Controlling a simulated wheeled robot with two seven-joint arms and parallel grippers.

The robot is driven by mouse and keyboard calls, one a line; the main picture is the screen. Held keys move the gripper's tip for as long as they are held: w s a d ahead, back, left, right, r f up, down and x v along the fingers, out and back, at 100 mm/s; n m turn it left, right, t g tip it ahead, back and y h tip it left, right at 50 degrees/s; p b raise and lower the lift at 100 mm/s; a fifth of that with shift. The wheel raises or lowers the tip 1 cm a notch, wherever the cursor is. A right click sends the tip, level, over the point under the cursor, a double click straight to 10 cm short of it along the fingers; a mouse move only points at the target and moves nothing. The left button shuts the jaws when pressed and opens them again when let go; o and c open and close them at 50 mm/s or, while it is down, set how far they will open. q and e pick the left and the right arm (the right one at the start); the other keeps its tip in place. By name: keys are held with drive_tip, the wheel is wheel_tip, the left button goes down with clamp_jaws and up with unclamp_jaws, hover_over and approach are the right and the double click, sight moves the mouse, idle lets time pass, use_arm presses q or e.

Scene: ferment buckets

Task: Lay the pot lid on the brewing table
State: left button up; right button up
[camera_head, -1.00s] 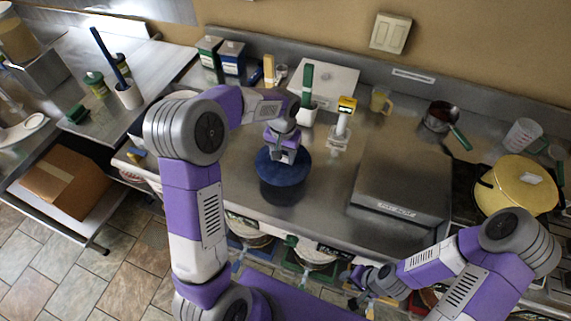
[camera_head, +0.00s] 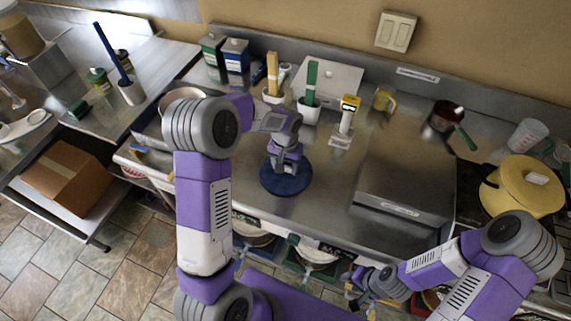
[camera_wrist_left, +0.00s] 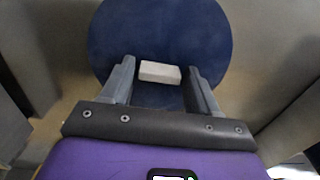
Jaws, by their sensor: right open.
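The pot lid (camera_head: 286,185) is a round dark blue disc that appears to lie flat on the steel brewing table (camera_head: 328,205), near its front edge. In the left wrist view the lid (camera_wrist_left: 160,30) has a white block handle (camera_wrist_left: 160,72). My left gripper (camera_head: 284,168) is just above the lid. In its wrist view the fingers (camera_wrist_left: 160,80) stand on both sides of the handle, with a narrow gap at each side, so they look open. My right gripper (camera_head: 357,290) is low in front of the table, away from the lid, open.
A flat steel box (camera_head: 405,180) stands right of the lid. A yellow pot (camera_head: 520,195) and a small saucepan (camera_head: 440,120) are further right. Brushes in white holders (camera_head: 309,110) and tins (camera_head: 235,60) stand behind. Buckets (camera_head: 318,252) sit under the table.

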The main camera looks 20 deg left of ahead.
sight(286, 167)
use_arm(q)
drive_tip(key=shift+o, duration=1)
drive_tip(key=shift+r, duration=0.2)
wheel_tip(286, 167, up, 12)
drive_tip(key=p, duration=0.2)
